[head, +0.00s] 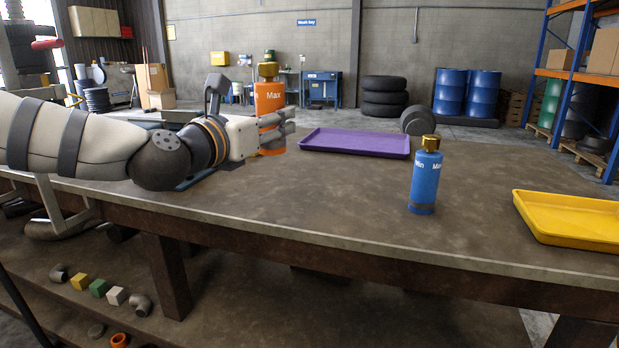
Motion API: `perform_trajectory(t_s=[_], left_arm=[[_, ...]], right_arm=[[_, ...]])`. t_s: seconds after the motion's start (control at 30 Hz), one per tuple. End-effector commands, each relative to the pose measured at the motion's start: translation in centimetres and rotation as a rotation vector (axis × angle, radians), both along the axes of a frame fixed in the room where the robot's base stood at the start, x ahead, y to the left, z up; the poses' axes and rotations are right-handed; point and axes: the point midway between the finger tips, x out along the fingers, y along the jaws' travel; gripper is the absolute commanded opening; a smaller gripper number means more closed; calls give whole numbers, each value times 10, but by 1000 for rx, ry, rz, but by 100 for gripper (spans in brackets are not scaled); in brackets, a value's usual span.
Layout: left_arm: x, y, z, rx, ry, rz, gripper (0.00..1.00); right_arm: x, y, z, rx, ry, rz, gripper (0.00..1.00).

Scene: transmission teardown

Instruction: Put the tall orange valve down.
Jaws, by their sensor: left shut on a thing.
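The tall orange valve (269,97) is an upright orange cylinder with a gold top and the word "Max" on it. My left gripper (279,126) is shut on it at the left part of the table, left of the purple tray. The fingers cover its middle, and its lower orange end shows below them. I cannot tell whether its base touches the tabletop. My right gripper is not in view.
A blue valve (426,180) with a gold top stands upright on the table (330,205). A purple tray (354,150) lies at the back and a yellow tray (570,222) at the right edge; both look empty.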

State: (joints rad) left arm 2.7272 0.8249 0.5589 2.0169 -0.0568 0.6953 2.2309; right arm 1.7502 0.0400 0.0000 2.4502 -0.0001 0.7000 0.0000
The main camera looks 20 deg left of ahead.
Motion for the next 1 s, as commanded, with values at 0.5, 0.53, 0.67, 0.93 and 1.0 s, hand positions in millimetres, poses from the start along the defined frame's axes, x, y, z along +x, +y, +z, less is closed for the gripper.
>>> perform_trajectory(t_s=[0.5, 0.53, 0.67, 0.93, 1.0], left_arm=[[97, -28, -79, -1, 4, 1, 0], [98, -28, -80, 0, 3, 1, 0], [107, -31, -92, 0, 5, 1, 0], [106, -30, -118, -2, -1, 1, 0], [106, -30, -117, -2, 0, 1, 0]], right_arm=[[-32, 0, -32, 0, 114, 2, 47], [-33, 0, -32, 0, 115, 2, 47], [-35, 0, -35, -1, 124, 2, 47], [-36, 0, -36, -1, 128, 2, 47], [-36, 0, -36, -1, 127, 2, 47]])
